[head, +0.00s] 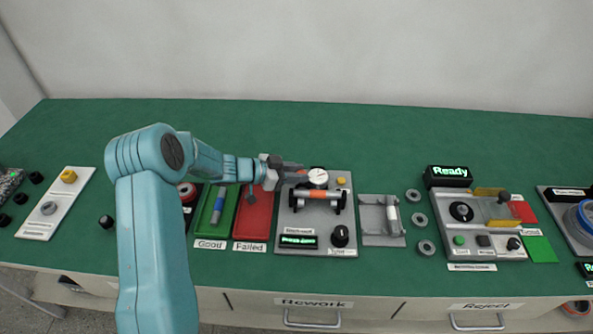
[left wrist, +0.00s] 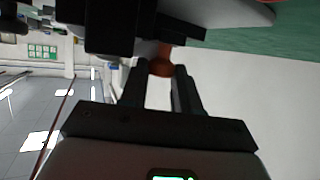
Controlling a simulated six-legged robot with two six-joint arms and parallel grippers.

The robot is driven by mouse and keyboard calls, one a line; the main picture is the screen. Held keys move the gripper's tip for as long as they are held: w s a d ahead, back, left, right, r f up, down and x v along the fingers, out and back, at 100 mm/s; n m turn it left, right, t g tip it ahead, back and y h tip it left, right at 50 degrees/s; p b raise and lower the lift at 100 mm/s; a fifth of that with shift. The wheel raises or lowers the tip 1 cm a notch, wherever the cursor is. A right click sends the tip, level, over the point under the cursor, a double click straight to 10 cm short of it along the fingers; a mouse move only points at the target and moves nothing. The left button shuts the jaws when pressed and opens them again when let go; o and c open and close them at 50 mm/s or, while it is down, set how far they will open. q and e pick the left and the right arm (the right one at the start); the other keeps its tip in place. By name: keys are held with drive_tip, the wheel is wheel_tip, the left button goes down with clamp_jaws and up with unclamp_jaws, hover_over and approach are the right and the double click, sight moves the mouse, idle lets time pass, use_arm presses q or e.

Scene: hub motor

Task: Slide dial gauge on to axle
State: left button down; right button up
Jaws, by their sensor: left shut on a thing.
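The dial gauge (head: 318,177) has a round white face and is over the grey fixture plate. My left gripper (head: 297,172) reaches it from the left and is shut on it. The axle (head: 317,194), with an orange middle and dark ends, lies across the fixture just in front of the gauge. Whether gauge and axle touch I cannot tell. In the left wrist view my left gripper's fingers (left wrist: 162,88) stand either side of a blurry orange-brown part (left wrist: 161,64). My right gripper is out of view.
The fixture plate (head: 288,240) carries a black knob (head: 340,235) and a green-lit display (head: 298,240). Left of it are the red Failed tray (head: 250,225) and green Good tray (head: 208,228). A grey cradle (head: 378,240) stands right. Grey rings (head: 420,220) lie beyond it.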

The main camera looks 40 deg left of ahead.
use_arm(q)
drive_tip(key=shift+s+d+f, duration=0.2)
drive_tip(key=shift+d+f, duration=0.05)
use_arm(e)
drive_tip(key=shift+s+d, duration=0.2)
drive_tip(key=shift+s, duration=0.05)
use_arm(q)
drive_tip(key=c, duration=1.1)
unclamp_jaws()
drive_tip(key=shift+o, duration=1.2)
drive_tip(key=shift+s+r, duration=0.1)
drive_tip(key=shift+r, duration=0.15)
drive_tip(key=shift+w+a, duration=0.15)
drive_tip(key=shift+w, duration=0.05)
drive_tip(key=shift+a, duration=0.1)
drive_tip(key=v, duration=1.6)
drive_tip(key=shift+s+b, duration=0.2)
drive_tip(key=shift+b, duration=0.25)
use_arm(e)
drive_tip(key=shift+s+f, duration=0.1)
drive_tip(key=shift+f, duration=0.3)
use_arm(q)
drive_tip(key=shift+r, duration=0.1)
